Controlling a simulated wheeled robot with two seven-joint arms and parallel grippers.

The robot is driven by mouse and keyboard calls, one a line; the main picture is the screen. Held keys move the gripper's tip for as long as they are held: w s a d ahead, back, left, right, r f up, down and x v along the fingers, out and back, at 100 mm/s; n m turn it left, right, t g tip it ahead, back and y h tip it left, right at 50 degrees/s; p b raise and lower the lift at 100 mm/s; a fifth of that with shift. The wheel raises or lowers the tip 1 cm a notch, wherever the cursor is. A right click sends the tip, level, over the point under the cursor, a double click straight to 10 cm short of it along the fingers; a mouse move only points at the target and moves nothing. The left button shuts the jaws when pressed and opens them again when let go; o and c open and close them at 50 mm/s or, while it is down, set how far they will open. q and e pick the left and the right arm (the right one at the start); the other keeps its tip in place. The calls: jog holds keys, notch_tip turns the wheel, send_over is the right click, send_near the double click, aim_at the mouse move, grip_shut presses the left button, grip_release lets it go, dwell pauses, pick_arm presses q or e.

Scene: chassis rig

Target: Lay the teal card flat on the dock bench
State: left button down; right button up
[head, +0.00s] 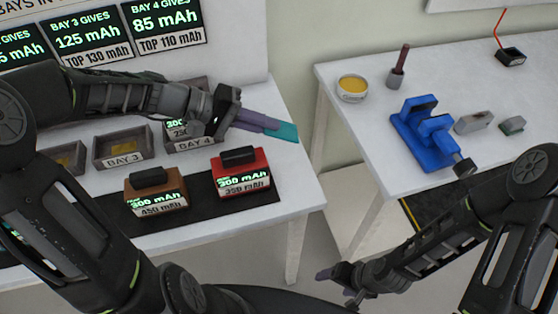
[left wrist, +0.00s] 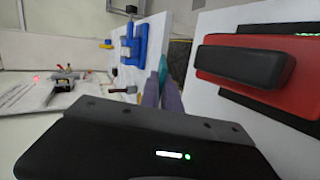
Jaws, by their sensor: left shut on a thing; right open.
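The teal card (head: 284,131) sticks out of the tips of my left gripper (head: 262,123), which is shut on it. In the head view the card appears over the right edge of the white dock bench (head: 283,178), right of bay 4; its exact height above the bench is hard to tell. Most of the card is hidden between the purple fingers. In the left wrist view a teal strip of the card (left wrist: 162,66) shows by the fingers (left wrist: 168,98). My right gripper (head: 340,284) is open and empty, low in front of the gap between the benches.
A red battery pack (head: 241,183) and a brown one (head: 155,202) stand on a black strip on the dock bench. Bay 3 (head: 121,160) and bay 4 trays lie behind. A second bench (head: 369,122) at right holds a blue vise (head: 428,140) and a yellow-filled tin (head: 352,97).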

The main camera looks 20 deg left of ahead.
pick_arm(q)
notch_tip(320, 180, down, 9)
jog(key=b, duration=0.6)
jog(key=shift+f+b, duration=0.55)
jog(key=shift+b, duration=0.25)
jog(key=c, duration=1.7)
grip_release()
jog(key=shift+c, duration=0.2)
jog(key=shift+r, duration=0.1)
jog(key=shift+s+a+r+p, duration=0.1)
jog(key=shift+a+r+p, duration=0.3)
jog(key=shift+a, duration=0.1)
jog(key=p+v, duration=0.2)
jog(key=v, duration=0.3)
jog(key=shift+s+a, duration=0.1)
jog(key=shift+a, duration=0.05)
jog(key=shift+s+a+r+p, duration=0.25)
jog(key=shift+s+a+p, duration=0.05)
jog(key=shift+a, duration=0.3)
